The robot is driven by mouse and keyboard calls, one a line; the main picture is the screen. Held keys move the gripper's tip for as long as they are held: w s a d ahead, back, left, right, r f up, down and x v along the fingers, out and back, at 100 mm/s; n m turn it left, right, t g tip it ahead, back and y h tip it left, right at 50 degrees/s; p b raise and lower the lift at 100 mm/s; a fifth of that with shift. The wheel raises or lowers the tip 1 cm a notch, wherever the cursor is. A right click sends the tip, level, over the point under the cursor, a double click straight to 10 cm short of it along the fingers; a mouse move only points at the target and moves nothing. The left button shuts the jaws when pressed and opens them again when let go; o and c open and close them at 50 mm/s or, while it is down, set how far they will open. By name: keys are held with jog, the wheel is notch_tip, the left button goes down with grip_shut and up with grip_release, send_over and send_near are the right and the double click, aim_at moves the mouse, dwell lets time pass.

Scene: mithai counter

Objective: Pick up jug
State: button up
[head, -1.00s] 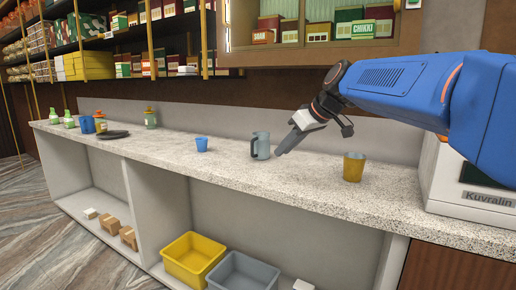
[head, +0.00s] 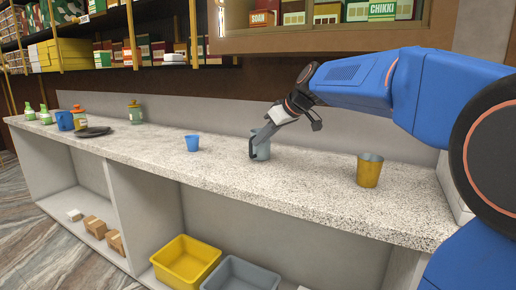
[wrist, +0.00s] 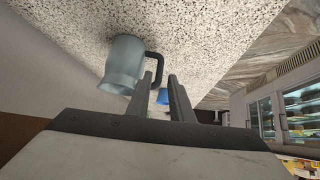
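The grey-blue jug (head: 263,152) stands upright on the speckled counter, partly hidden by my gripper (head: 256,138) in the head view. In the wrist view the jug (wrist: 124,62) appears left of my fingers, with its dark handle (wrist: 154,57) turned toward them. My gripper (wrist: 167,76) is open, with a gap between its two fingers. The handle's lower end is close to the left fingertip; I cannot tell whether they touch. No part of the jug is clearly between the fingers.
A blue cup (head: 192,143) stands left of the jug, and a brass-coloured cup (head: 369,170) stands to its right. A dark plate (head: 92,132), jars and bottles are farther left. Yellow (head: 186,262) and grey (head: 240,274) bins sit below the counter (head: 310,190).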

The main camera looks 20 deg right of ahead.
aim_at(245, 162)
jog(key=x, duration=0.5)
jog(key=shift+w+a+f, duration=0.1)
jog(key=shift+w+f, duration=0.05)
jog(key=shift+f, duration=0.1)
jog(key=shift+x, duration=2.7)
jog(key=shift+w+r, duration=0.15)
jog(key=shift+r, duration=0.05)
grip_shut()
